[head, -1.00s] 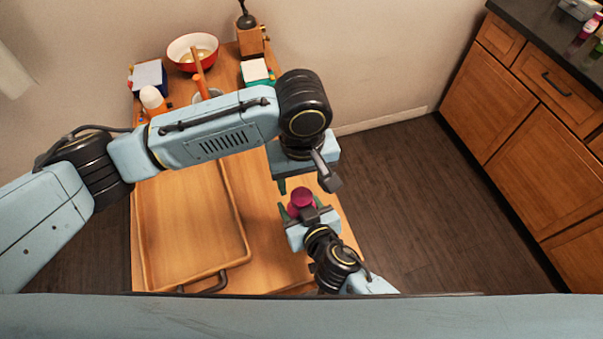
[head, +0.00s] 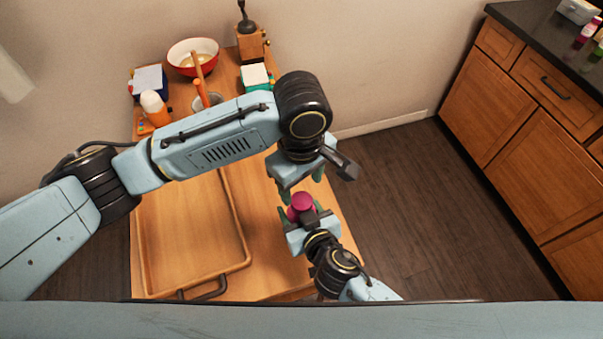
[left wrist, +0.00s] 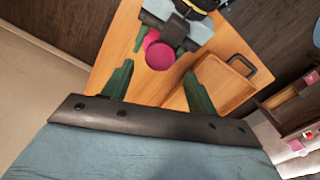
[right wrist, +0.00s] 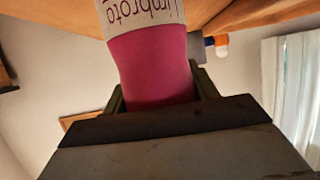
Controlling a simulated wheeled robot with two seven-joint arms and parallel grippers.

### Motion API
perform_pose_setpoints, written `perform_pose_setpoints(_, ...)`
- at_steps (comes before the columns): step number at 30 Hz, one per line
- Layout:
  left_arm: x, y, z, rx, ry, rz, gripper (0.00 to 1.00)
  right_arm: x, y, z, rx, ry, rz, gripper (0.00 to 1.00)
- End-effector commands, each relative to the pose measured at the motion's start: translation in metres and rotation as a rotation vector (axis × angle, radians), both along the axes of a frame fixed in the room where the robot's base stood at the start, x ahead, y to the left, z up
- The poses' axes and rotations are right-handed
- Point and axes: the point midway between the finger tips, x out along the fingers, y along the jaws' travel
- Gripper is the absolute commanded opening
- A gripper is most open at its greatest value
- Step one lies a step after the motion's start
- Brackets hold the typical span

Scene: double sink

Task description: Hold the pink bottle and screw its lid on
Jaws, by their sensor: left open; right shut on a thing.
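The pink bottle (head: 301,202) is held in my right gripper (head: 304,216) over the right edge of the wooden table. In the head view its round magenta top shows between the fingers. The right wrist view shows the pink bottle body (right wrist: 150,65) with a pale lettered label, between the fingers; its far end is out of frame. My left gripper (head: 300,184) is open and empty, just above the bottle. In the left wrist view the bottle's round pink top (left wrist: 160,54) lies just beyond and between the green fingertips, apart from them. I cannot tell a separate lid from the bottle.
A wooden tray (head: 147,250) with dark handles lies on the table's left. At the back stand a red bowl (head: 172,56), a coffee grinder (head: 250,42), an orange-and-white bottle (head: 154,107) and boxes. Floor to the right is clear up to wooden cabinets (head: 530,140).

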Motion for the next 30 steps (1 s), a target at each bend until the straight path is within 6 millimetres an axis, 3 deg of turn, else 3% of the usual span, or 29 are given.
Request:
perform_pose_setpoints(10,0.0,0.001,-0.05,0.002,0.001,0.002,0.58,-0.001,0.0,-0.001,-0.002,0.003,-0.001,0.0)
perform_pose_setpoints(23,0.0,0.0,-0.059,0.001,-0.001,0.0,0.58,-0.001,0.0,-0.001,-0.002,0.003,-0.001,0.0)
perform_pose_setpoints(30,0.0,0.0,-0.059,0.001,-0.001,0.0,0.27,-0.001,0.0,-0.001,-0.002,0.003,-0.001,0.0)
